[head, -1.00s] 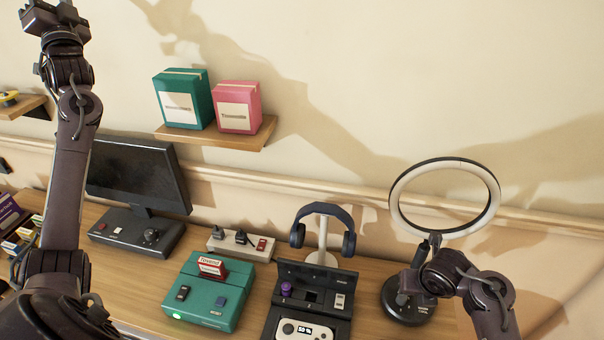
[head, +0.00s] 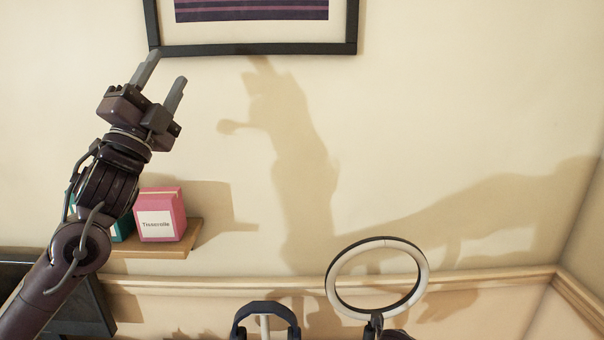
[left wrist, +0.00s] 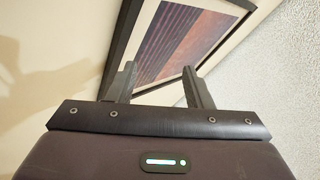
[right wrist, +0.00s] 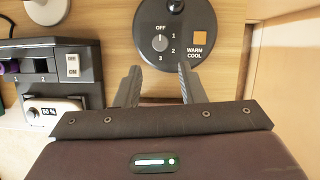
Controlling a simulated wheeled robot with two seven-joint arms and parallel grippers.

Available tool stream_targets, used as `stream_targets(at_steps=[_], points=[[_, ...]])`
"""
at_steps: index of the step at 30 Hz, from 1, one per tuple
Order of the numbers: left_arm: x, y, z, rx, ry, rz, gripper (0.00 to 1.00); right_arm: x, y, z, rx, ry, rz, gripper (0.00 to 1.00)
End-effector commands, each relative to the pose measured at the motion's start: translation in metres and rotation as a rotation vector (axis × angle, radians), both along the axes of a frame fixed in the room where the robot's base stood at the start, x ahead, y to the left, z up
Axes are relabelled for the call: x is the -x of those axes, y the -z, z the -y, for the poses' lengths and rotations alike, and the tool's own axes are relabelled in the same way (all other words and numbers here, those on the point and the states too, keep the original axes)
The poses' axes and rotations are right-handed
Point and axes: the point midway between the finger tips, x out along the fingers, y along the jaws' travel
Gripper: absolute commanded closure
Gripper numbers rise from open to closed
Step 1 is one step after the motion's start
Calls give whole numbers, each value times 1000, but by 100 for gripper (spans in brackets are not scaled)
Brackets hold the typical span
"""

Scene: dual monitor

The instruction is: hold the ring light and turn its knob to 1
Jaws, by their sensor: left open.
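The ring light's white ring (head: 420,272) stands upright at the lower right of the head view, its base cut off. In the right wrist view its round dark base (right wrist: 185,60) carries a knob (right wrist: 160,43) marked OFF, 1, 2, 3. My right gripper (right wrist: 158,72) is open, its fingers pointing at the near side of the base, with nothing between them. I cannot tell whether they touch it. My left gripper (head: 165,78) is open and empty, raised high before the wall; its fingers also show in the left wrist view (left wrist: 159,75).
An orange square (right wrist: 201,37) marked WARM COOL is on the base. A dark device (right wrist: 85,62) with switches stands left of it. Headphones (head: 265,312), a pink box (head: 161,215) on a shelf and a framed picture (head: 250,47) also show. A wall is close right of the base.

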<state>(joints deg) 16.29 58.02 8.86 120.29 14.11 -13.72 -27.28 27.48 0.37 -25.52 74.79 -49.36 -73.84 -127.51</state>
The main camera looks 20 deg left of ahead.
Motion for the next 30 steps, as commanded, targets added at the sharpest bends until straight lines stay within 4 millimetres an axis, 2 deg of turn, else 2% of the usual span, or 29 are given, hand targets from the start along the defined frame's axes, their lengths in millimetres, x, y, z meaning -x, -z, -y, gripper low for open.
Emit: stream_targets(at_steps=[1, 4, 6, 12, 14, 18, 21, 24, 27, 30], points=[[-6, 21, 25, 13, 52, -48, 54, 0, 0, 0, 0, 0, 0, 64], [-16, 66, 64, 72, 151, -153, 54, 0, 0, 0, 0, 0, 0, 64], [-27, 103, 80, 152, 218, -236, 54, 0, 0, 0, 0, 0, 0, 64], [-60, 217, 105, 469, 383, -453, 54, 0, 0, 0, 0, 0, 0, 64], [-66, 250, 117, 570, 432, -514, 54, 0, 0, 0, 0, 0, 0, 64], [-69, 323, 155, 809, 542, -647, 54, 0, 0, 0, 0, 0, 0, 64], [-66, 364, 184, 968, 612, -721, 54, 0, 0, 0, 0, 0, 0, 64], [-60, 394, 212, 1098, 667, -779, 54, 0, 0, 0, 0, 0, 0, 64], [-56, 412, 231, 1192, 706, -816, 54, 0, 0, 0, 0, 0, 0, 64], [-53, 421, 243, 1244, 728, -835, 54, 0, 0, 0, 0, 0, 0, 64]])
